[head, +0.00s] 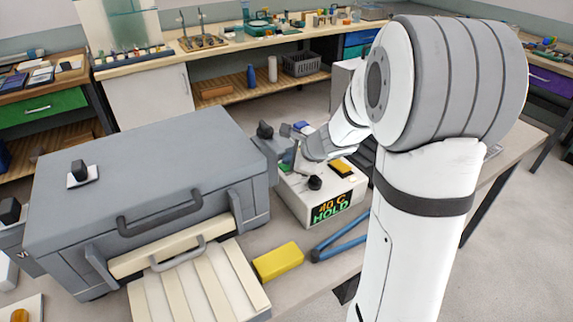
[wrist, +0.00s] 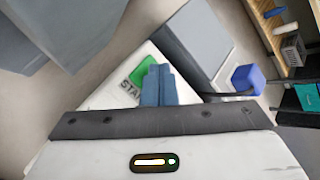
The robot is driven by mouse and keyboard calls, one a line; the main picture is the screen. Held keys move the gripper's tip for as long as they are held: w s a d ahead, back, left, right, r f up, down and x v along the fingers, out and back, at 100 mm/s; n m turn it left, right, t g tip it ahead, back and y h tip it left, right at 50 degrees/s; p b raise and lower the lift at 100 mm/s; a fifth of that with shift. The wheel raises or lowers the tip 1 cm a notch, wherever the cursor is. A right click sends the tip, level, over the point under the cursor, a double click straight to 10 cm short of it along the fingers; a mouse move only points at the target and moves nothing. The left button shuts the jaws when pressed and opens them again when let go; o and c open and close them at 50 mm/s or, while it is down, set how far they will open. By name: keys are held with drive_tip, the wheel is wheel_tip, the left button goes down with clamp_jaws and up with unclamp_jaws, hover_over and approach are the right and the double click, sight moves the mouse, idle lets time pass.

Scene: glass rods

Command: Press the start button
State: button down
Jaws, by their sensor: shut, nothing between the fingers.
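The start button is a green square (wrist: 142,71) on a pale panel, with the letters "STA" showing below it in the wrist view. My gripper (wrist: 159,72) is shut and empty. Its blue-grey fingertips overlap the right part of the green button in that view; I cannot tell whether they touch it. In the head view, the white control box (head: 295,199) stands right of the grey furnace-like box, with a display (head: 331,207) reading "40 C HOLD". My gripper (head: 294,158) is at the box's back left, and the button is mostly hidden there.
The control box also carries a black knob (head: 315,182) and a yellow button (head: 341,168). The large grey box (head: 140,165) with handles stands close on the left. A yellow block (head: 278,261) and blue-handled tongs (head: 338,247) lie in front on the bench.

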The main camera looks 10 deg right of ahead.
drive_tip(key=shift+r, duration=0.1)
drive_tip(key=shift+r+p, duration=0.7)
drive_tip(key=shift+r, duration=0.1)
wheel_tip(320, 180, up, 5)
drive_tip(key=p, duration=0.4)
idle(1.0)
